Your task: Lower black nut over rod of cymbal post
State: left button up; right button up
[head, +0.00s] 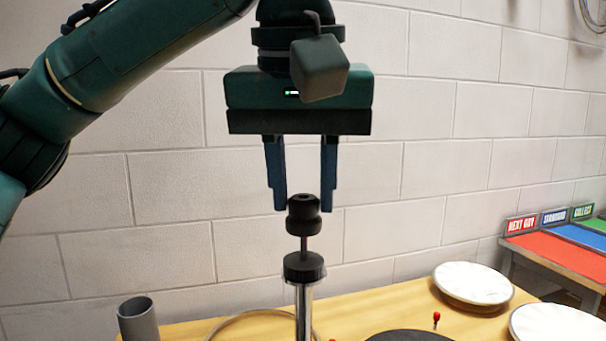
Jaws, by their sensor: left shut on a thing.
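The black nut (304,220) is a small dark stepped cylinder with a hole in its top. My left gripper (303,208) points straight down, its two blue fingers shut on the nut at their tips. The cymbal post (304,305) is a shiny upright tube with a ribbed black collar (304,267). A thin rod (304,244) rises from the collar and meets the underside of the nut in this view. The nut is in line with the rod and above the collar, with a gap between. The rod's top is hidden, so how far it enters the nut cannot be told. My right gripper is out of view.
A wooden bench (380,301) bears a grey tube (138,318) at the left and a dark disc (408,336) in front. White round pads (473,284) lie at the right. A rack with coloured panels (565,256) stands far right. A block wall is behind.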

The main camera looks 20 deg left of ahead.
pick_arm(q)
jog(key=shift+f+b, duration=0.6)
jog(key=shift+f, duration=0.7)
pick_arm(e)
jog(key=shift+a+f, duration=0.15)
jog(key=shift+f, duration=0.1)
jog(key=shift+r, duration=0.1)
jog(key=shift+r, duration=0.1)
pick_arm(q)
jog(key=o, duration=0.8)
jog(key=shift+c, duration=0.2)
jog(key=shift+o, duration=1.3)
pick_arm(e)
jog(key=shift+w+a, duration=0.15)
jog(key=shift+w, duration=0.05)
